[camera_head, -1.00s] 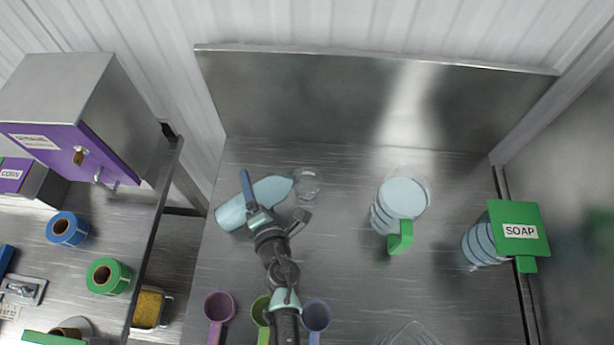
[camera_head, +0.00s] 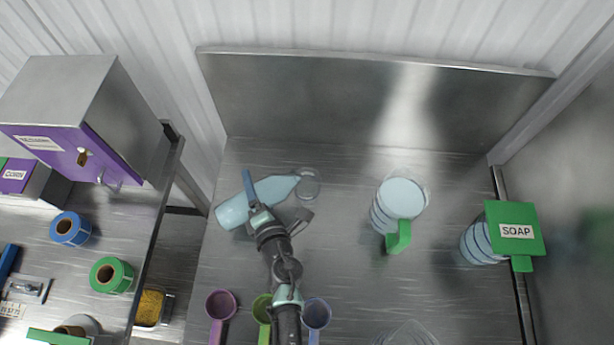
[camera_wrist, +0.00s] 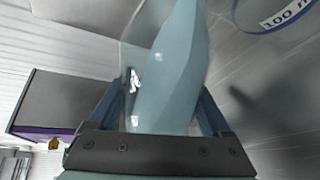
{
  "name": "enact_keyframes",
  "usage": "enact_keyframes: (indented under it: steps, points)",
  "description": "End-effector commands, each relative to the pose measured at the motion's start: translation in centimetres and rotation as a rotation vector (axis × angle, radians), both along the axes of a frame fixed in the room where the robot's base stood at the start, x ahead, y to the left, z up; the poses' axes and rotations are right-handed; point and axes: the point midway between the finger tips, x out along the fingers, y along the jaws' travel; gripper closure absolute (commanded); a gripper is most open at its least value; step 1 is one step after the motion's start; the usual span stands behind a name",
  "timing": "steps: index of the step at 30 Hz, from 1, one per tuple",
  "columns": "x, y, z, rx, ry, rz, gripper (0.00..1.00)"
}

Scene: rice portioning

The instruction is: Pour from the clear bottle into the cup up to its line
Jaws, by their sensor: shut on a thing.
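The clear bottle (camera_head: 234,212) holds pale blue liquid and lies tilted nearly on its side, its neck pointing right toward the cup. My gripper (camera_head: 256,196) is shut on the bottle's body. In the wrist view the bottle (camera_wrist: 170,75) stands between the two fingers (camera_wrist: 165,115), with liquid reaching along one side toward the neck. The clear cup (camera_head: 308,186) stands on the steel table at the bottle's mouth. The cup also shows in part in the wrist view (camera_wrist: 268,14), with a "100" mark on its side. The liquid level in the cup cannot be made out.
A clear jug (camera_head: 400,200) of pale blue liquid with a green handle stands to the right. A green-lidded SOAP container (camera_head: 515,230) is at the far right. Purple, green and blue scoops (camera_head: 221,304) lie in front. A steel backsplash (camera_head: 370,100) rises behind.

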Motion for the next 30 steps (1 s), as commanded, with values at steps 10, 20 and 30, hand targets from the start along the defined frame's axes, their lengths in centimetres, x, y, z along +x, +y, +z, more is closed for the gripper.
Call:
enact_keyframes:
  steps: [10, 20, 30]
  points:
    - [0.22, -0.13, 0.66, 0.030, 0.010, 0.000, 1.00]
    - [0.27, -0.26, 0.84, 0.053, 0.024, 0.000, 1.00]
    - [0.30, -0.31, 1.02, 0.071, 0.033, 0.001, 1.00]
